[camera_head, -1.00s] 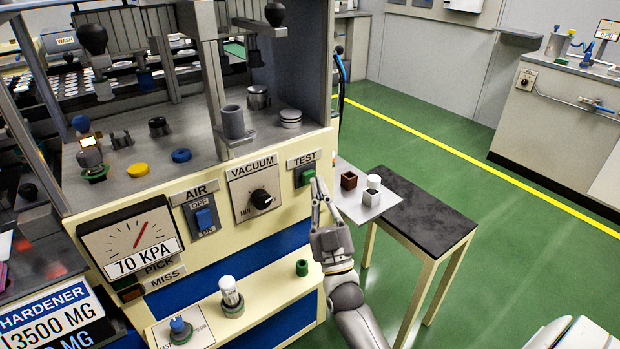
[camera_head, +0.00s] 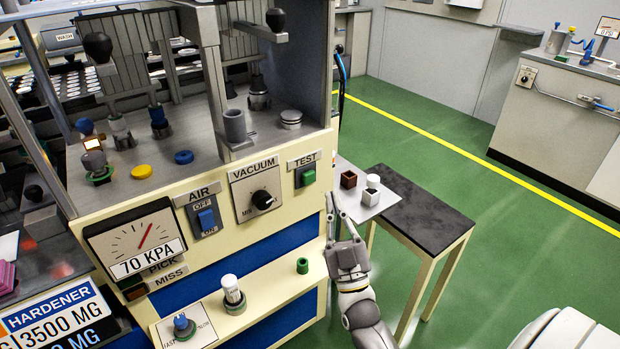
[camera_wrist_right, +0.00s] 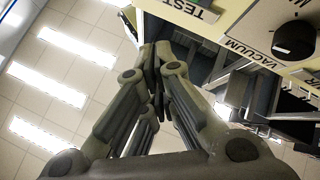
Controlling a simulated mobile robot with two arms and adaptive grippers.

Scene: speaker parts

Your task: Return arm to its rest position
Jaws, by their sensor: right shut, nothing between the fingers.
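My right gripper (camera_head: 339,222) is beside the machine's front right corner, below the green TEST button (camera_head: 308,177) and apart from it. Its fingers point up and away, and they are shut with nothing between them. In the right wrist view the gripper (camera_wrist_right: 157,72) has its fingertips together, with the TEST label (camera_wrist_right: 180,8) and the vacuum knob (camera_wrist_right: 294,40) upside down at the upper right. My right arm (camera_head: 362,312) comes up from the bottom of the head view. My left gripper does not show.
A black-topped side table (camera_head: 430,215) stands right of my gripper, with a light plate (camera_head: 352,203) carrying a brown box and a white cup. The machine's lower ledge (camera_head: 275,282) holds a green cap (camera_head: 302,266) and a white-topped bottle (camera_head: 232,290). Green floor (camera_head: 530,250) lies open at right.

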